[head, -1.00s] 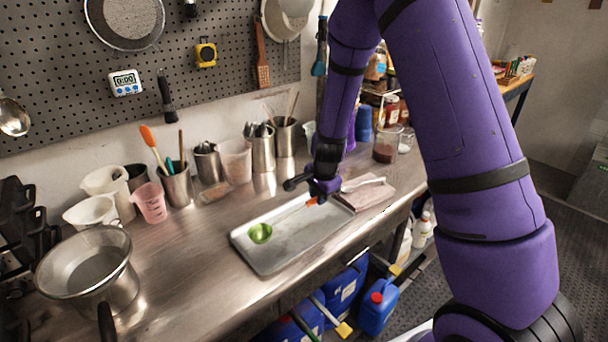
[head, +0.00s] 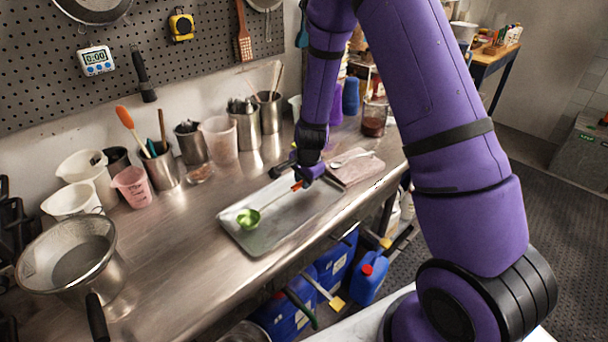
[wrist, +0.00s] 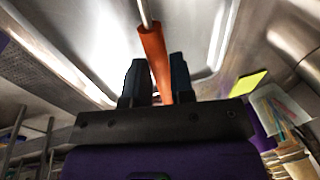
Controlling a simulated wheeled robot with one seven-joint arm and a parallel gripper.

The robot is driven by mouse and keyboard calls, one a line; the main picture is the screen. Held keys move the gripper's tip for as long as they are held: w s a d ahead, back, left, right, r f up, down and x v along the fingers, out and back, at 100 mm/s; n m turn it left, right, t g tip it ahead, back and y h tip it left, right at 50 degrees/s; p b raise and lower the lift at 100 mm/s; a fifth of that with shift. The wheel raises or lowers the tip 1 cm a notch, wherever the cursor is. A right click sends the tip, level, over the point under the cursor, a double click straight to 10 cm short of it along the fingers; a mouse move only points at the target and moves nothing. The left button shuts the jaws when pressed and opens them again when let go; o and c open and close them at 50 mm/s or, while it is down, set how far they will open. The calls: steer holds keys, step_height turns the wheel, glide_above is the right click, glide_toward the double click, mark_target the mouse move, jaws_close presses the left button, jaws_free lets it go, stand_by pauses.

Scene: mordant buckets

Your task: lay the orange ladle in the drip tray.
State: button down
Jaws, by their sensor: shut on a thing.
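My gripper (head: 300,185) is shut on the orange handle (wrist: 155,52) of the ladle, between its two dark fingers in the wrist view. A thin metal shaft runs from the handle out of the top of that view. In the head view, the ladle's green bowl (head: 248,218) appears over the left part of the drip tray (head: 262,246), and a bit of the orange handle shows at my gripper. The grey rectangular tray lies flat on the steel bench. My gripper is over the tray's right end. I cannot tell whether the ladle touches the tray.
A pinkish cloth (head: 357,170) with a pale utensil (head: 350,157) lies right of the tray. Cups and utensil pots, including a pink cup (head: 132,187), line the wall. A sieve on a pot (head: 70,260) stands at left. Bare bench (head: 180,250) lies between pot and tray.

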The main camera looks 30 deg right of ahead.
steer(key=shift+f, duration=0.1)
steer(key=c, duration=0.9)
jaws_free()
steer(key=v, duration=1)
steer(key=shift+r, duration=0.4)
steer(key=shift+s, duration=0.1)
